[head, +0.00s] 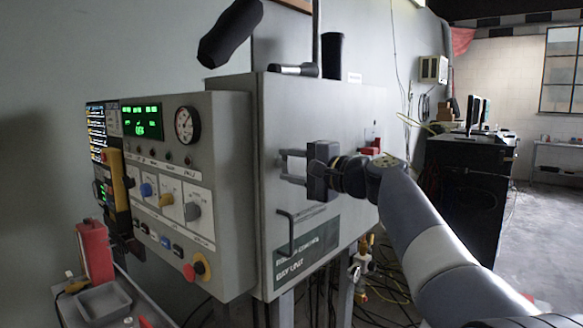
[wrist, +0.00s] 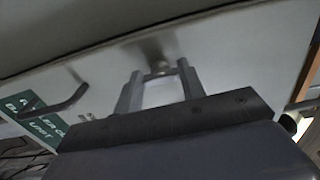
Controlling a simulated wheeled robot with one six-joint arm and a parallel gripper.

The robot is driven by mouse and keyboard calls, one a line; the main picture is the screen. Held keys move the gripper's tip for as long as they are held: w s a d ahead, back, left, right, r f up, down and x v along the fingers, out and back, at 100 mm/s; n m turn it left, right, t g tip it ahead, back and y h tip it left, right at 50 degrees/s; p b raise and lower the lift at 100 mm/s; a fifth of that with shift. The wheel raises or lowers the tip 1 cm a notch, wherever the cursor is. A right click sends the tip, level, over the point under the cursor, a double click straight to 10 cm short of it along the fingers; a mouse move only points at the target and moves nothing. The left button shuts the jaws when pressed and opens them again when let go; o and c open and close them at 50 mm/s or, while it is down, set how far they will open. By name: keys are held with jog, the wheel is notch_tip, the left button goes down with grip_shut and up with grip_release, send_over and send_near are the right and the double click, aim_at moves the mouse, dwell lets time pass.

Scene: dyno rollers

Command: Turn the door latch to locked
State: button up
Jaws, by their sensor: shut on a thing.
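The grey cabinet door (head: 335,115) carries a dark bent pull handle (head: 291,232) and a green label plate. In the head view my gripper (head: 284,165) is at the door's left part, above the pull handle, its fingers pointing at the door face. In the wrist view the two fingers of my gripper (wrist: 160,78) are shut on the door latch (wrist: 158,66), a small metal piece on the door. A gap shows between the fingers behind it. The latch's turn angle is too blurred to tell, and the head view does not show it clearly.
A control panel (head: 165,185) with a gauge, knobs and a red stop button (head: 199,267) stands left of the door. A grey tray (head: 103,301) is at lower left. Cables hang below the cabinet.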

jog(key=o, duration=1)
jog(key=b+v, duration=0.1)
jog(key=v, duration=0.9)
jog(key=shift+s+d, duration=0.25)
jog(key=shift+d, duration=0.05)
jog(key=shift+w+a, duration=0.1)
jog(key=p+x, duration=0.1)
jog(key=x, duration=0.9)
jog(key=shift+w+a, duration=0.2)
jog(key=shift+a, duration=0.1)
